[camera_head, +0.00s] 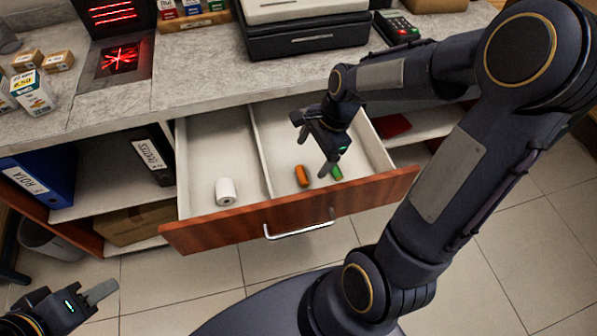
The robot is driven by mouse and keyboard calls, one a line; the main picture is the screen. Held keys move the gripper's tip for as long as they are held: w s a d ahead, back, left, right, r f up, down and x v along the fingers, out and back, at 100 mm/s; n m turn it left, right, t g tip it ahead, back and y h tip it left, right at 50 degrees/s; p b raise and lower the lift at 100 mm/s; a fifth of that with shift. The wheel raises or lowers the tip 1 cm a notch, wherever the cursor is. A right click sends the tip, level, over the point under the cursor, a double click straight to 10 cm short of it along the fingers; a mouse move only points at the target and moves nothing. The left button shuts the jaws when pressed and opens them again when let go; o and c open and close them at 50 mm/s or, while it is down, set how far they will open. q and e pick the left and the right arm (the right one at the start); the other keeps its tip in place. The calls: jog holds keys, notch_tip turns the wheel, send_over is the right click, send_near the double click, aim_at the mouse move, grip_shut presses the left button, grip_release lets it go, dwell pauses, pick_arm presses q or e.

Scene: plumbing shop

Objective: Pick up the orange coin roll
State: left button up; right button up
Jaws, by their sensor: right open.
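The orange coin roll (301,176) lies in the right compartment of the open drawer (290,222), near its front wall. A green roll (337,172) lies just to its right. My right gripper (311,146) is open and empty above the right compartment. Its fingers point down into the drawer, and one fingertip shows just above and between the two rolls. I cannot tell the exact height of the fingers over the orange roll. My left gripper (98,292) is low at the left, partly cut off by the frame edge, away from the drawer.
A white paper roll (225,191) stands in the left compartment, past a thin divider (259,150). A cash register (300,35), a card terminal (396,27) and a scanner (121,60) are on the counter above.

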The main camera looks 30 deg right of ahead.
aim_at(302, 174)
jog(key=w+f+m, duration=0.1)
jog(key=f, duration=0.2)
jog(key=w+f, duration=0.1)
jog(key=f, duration=0.3)
jog(key=w+f+m, duration=0.1)
jog(key=f, duration=0.3)
jog(key=shift+a+f+m+g, duration=0.2)
jog(key=shift+a+m+g, duration=0.1)
jog(key=shift+a, duration=0.1)
jog(key=c, duration=1.2)
